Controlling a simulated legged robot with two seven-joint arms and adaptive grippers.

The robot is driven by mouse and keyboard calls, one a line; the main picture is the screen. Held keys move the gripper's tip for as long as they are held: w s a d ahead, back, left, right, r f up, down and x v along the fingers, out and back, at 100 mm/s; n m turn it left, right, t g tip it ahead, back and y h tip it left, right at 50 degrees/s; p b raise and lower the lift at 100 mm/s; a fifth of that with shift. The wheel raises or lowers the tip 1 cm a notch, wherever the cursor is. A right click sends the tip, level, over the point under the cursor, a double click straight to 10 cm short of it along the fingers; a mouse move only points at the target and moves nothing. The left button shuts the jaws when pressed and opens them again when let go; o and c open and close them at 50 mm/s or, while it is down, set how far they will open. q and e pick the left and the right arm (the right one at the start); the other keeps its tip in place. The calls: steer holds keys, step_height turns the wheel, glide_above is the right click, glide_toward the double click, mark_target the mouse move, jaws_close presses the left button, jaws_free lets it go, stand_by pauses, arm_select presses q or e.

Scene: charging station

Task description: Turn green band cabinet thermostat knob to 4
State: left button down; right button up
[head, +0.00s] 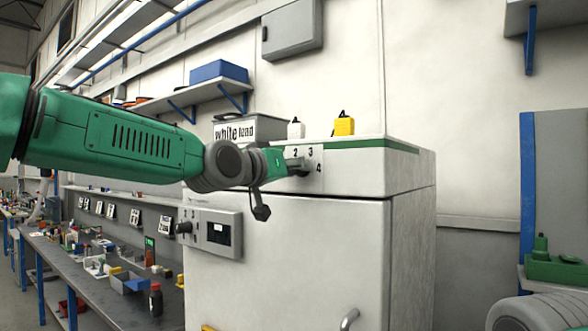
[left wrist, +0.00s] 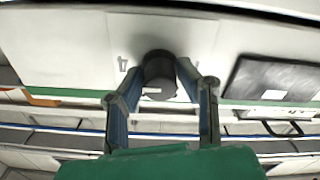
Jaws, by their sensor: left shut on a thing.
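The white cabinet (head: 290,260) has a green band (head: 375,144) along its top. Its dark thermostat knob (head: 298,171) sits on a pale dial plate where 2, 3 and 4 can be read in the head view. My left gripper (head: 283,176) is at the knob and partly covers the dial. In the left wrist view the dark knob (left wrist: 158,68) sits between the two fingers of my left gripper (left wrist: 166,90), which are shut on it. A 4 shows beside the knob there. The knob's exact setting is hard to tell. My right gripper is not in view.
A lower panel (head: 217,233) with another knob (head: 183,228) and a small display is on the cabinet front. A cluttered bench (head: 95,270) runs along the left.

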arm_select(q)
steer(key=shift+w+a+r, duration=0.1)
steer(key=shift+a+r, duration=0.05)
steer(key=shift+r, duration=0.05)
stand_by(0.4)
steer(key=c, duration=1.2)
jaws_free()
steer(key=shift+w, duration=0.1)
steer(key=shift+w+d+f, duration=0.25)
steer(key=shift+s+a+r, duration=0.1)
steer(key=shift+s, duration=0.4)
steer(key=v, duration=1.1)
steer(key=shift+w+a+f, duration=0.2)
steer(key=shift+a+f, duration=0.05)
steer(key=shift+a, duration=0.05)
steer(key=shift+d, duration=0.15)
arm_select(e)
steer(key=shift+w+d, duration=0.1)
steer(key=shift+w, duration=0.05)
